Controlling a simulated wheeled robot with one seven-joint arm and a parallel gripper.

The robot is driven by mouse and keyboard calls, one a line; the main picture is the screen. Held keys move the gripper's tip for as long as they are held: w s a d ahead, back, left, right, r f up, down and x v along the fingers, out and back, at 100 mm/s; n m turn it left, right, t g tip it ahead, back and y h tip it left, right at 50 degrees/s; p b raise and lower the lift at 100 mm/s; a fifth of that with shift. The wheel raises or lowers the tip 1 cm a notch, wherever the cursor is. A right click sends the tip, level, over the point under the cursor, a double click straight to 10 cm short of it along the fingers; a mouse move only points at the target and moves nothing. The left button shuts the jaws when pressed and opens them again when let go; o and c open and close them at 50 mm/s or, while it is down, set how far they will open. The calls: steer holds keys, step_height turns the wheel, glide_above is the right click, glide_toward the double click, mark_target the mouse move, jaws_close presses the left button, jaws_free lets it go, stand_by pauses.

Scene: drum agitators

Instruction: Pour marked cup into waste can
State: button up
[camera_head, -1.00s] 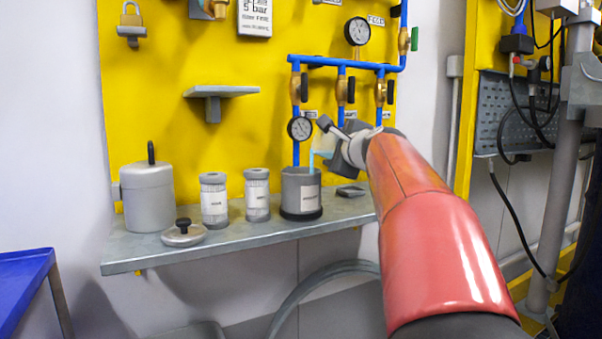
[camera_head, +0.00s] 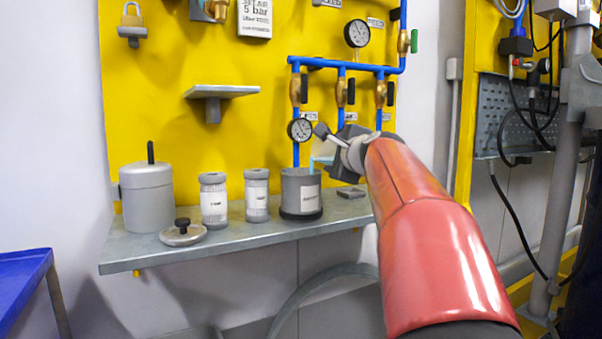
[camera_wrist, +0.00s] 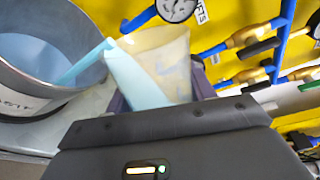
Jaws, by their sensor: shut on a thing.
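The waste can (camera_head: 290,188) is an open grey can with a white label and dark base, standing on the shelf. In the wrist view the can (camera_wrist: 38,100) is at the left, with pale blue liquid inside. My gripper (camera_head: 326,142) is above the can's right side, shut on a translucent cup (camera_head: 323,149). The cup also shows in the wrist view (camera_wrist: 172,55), strongly tilted, with its mouth toward the can. A light blue stream (camera_wrist: 88,62) runs from the cup into the can. Any mark on the cup is not clearly legible.
On the grey shelf (camera_head: 250,240) stand two labelled jars (camera_head: 214,200) (camera_head: 257,196), a lidded grey pot (camera_head: 147,197) and a loose knobbed lid (camera_head: 183,233). Blue pipes with gauges (camera_head: 300,129) are close behind my gripper. A small bracket shelf (camera_head: 222,91) is empty.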

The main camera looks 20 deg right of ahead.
steer(key=shift+w+a+r+n+p, duration=0.1)
steer(key=shift+a+r+n+p, duration=0.25)
steer(key=shift+r+p, duration=0.25)
steer(key=shift+w+a+r+n+p, duration=0.1)
steer(key=shift+a+r+n+p, duration=0.3)
steer(key=shift+r, duration=0.2)
stand_by(0.5)
steer(key=shift+a+r+n, duration=0.1)
steer(key=shift+r+n, duration=0.35)
steer(key=shift+n, duration=0.3)
stand_by(0.8)
steer(key=shift+f, duration=0.1)
stand_by(0.4)
